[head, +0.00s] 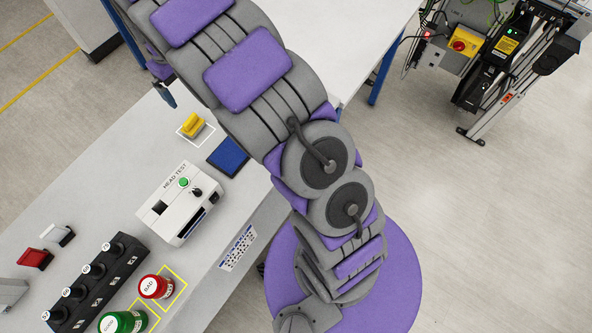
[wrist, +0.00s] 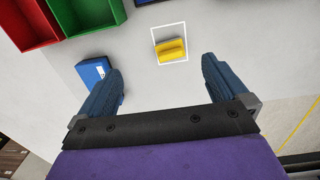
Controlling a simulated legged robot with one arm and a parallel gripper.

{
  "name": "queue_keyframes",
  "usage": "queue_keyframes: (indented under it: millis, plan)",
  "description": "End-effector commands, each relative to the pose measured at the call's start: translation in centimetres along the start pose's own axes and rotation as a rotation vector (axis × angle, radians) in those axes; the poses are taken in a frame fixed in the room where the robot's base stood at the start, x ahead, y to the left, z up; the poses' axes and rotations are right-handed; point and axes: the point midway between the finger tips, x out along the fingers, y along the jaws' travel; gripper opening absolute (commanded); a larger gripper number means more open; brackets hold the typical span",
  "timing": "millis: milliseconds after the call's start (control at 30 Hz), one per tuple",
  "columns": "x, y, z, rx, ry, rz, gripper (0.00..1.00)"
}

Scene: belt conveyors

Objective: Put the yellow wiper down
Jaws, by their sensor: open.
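The yellow wiper (head: 193,124) lies on the light grey table, inside a white outlined square next to a blue pad. It also shows in the wrist view (wrist: 172,50), within the white outline and beyond my fingertips. My gripper (wrist: 157,80) is open and empty in the wrist view, its two blue fingers wide apart, with the wiper apart from them. In the head view one finger (head: 165,92) shows at the upper left, above the table; the rest is hidden behind my arm.
A blue pad (head: 228,157) and a white HEAD TEST box (head: 183,203) stand near the wiper. A red bin (wrist: 28,24), a green bin (wrist: 88,14) and a blue box (wrist: 94,72) show in the wrist view. Red and green cylinders stand at the front.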

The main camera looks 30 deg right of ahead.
Motion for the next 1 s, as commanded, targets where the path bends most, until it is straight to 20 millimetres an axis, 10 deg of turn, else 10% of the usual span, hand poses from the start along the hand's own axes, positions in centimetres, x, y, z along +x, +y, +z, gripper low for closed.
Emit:
queue_keyframes:
  millis: [500,1000]
  plan:
    - [-8.4,-0.2,19.4,0.251,-0.061,0.001,1.00]
    - [-8.2,-5.4,37.8,0.367,-0.124,-0.052,1.00]
